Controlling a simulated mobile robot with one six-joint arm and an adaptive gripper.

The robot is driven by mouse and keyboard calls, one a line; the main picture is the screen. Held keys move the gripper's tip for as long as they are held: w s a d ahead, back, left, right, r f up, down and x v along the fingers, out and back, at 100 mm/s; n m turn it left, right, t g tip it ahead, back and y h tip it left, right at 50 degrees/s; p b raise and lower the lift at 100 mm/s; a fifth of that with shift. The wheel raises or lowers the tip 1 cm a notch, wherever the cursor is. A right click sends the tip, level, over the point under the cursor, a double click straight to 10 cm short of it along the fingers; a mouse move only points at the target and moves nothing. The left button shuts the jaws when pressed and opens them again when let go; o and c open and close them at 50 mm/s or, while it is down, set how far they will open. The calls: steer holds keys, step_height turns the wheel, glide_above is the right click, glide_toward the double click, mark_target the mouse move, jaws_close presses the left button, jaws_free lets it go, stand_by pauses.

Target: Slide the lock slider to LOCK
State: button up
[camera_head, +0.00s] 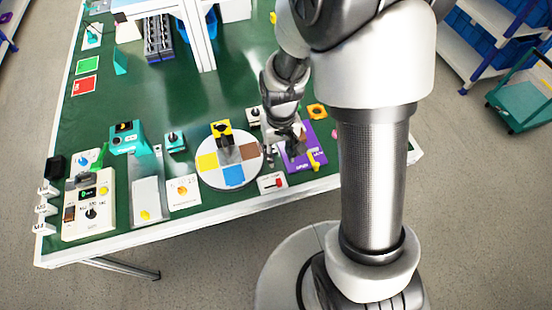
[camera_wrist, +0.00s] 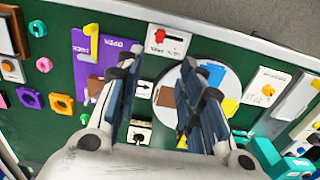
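The lock slider is a purple plate (camera_wrist: 112,45) with OPEN and LOCK lettering, upper left of centre in the wrist view. Its yellow handle (camera_wrist: 92,30) stands at the plate's upper left there, close to the LOCK lettering; I cannot tell its exact place along the track. In the head view the purple plate (camera_head: 296,163) lies near the table's front edge, partly hidden by my gripper, with the yellow handle (camera_head: 317,159) on its right side. My gripper (camera_wrist: 165,85) is open and empty, its fingers wide apart above the table. It hangs over the plate's left part in the head view (camera_head: 291,143), apart from the handle.
A round coloured disc (camera_head: 230,174) lies left of the plate, and a small white box with a red piece (camera_head: 272,182) stands at its front left. An orange knob (camera_head: 317,111) is behind the plate. The green table (camera_head: 250,60) has bare room behind these devices.

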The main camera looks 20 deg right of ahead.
mark_target(279, 181)
step_height(279, 181, down, 17)
steer(key=b, duration=0.5)
steer(key=shift+r, duration=0.1)
steer(key=shift+c, duration=0.6)
jaws_close()
